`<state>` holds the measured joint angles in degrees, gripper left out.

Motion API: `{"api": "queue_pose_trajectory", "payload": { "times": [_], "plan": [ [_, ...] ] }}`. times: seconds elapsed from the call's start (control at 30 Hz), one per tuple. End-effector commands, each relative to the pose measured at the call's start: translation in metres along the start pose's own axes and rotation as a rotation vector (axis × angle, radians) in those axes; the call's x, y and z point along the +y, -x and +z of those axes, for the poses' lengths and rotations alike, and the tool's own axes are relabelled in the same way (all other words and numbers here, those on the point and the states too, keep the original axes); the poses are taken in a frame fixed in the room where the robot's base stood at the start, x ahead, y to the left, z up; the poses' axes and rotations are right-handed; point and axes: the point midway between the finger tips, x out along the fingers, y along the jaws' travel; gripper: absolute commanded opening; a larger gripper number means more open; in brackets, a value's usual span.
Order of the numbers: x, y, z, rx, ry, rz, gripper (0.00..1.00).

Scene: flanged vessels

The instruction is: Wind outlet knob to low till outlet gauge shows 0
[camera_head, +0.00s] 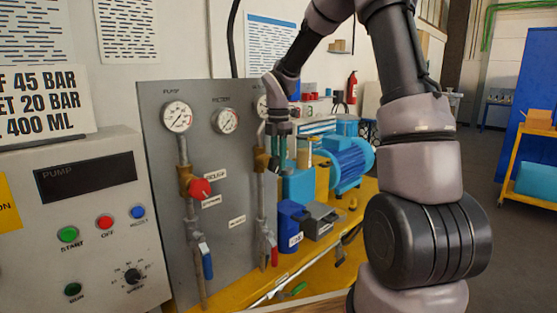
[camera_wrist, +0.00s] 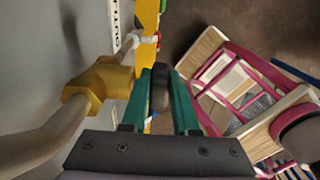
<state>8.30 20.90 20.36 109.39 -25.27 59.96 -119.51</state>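A grey panel (camera_head: 225,160) carries several round gauges. The one at the right (camera_head: 262,106), taken as the outlet gauge, is partly covered by my gripper; its needle cannot be read. Below it a brass valve body (camera_head: 262,160) sits on a pipe; it also shows in the wrist view (camera_wrist: 103,80). In the wrist view a dark round knob (camera_wrist: 160,92), taken as the outlet knob, stands edge-on between my green fingers, which appear to touch it on both sides. My gripper (camera_head: 279,140) hides this knob in the head view.
A red knob (camera_head: 200,189) is on the left pipe. Lever valves with blue (camera_head: 207,265) and red (camera_head: 273,253) handles sit lower. A blue motor (camera_head: 350,160) stands on the yellow bench right of the panel. A control box (camera_head: 85,225) is at left.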

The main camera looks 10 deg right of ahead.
Motion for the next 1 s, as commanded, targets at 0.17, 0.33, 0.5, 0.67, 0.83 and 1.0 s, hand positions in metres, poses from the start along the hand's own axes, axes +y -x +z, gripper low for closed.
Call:
{"api": "queue_pose_trajectory", "payload": {
  "times": [0.17, 0.33, 0.5, 0.67, 0.83, 1.0],
  "plan": [
    [0.0, 0.0, 0.0, -0.001, 0.0, 0.0, 0.0],
    [0.0, 0.001, -0.001, -0.019, 0.0, 0.001, 0.0],
    [0.001, 0.002, -0.003, -0.084, 0.004, 0.001, 0.0],
    [0.001, 0.003, -0.006, -0.195, 0.008, 0.002, 0.0],
    [0.001, 0.003, -0.01, -0.347, 0.01, 0.002, 0.0],
    [0.001, 0.004, -0.014, -0.509, 0.01, 0.002, 0.0]
  ]
}}
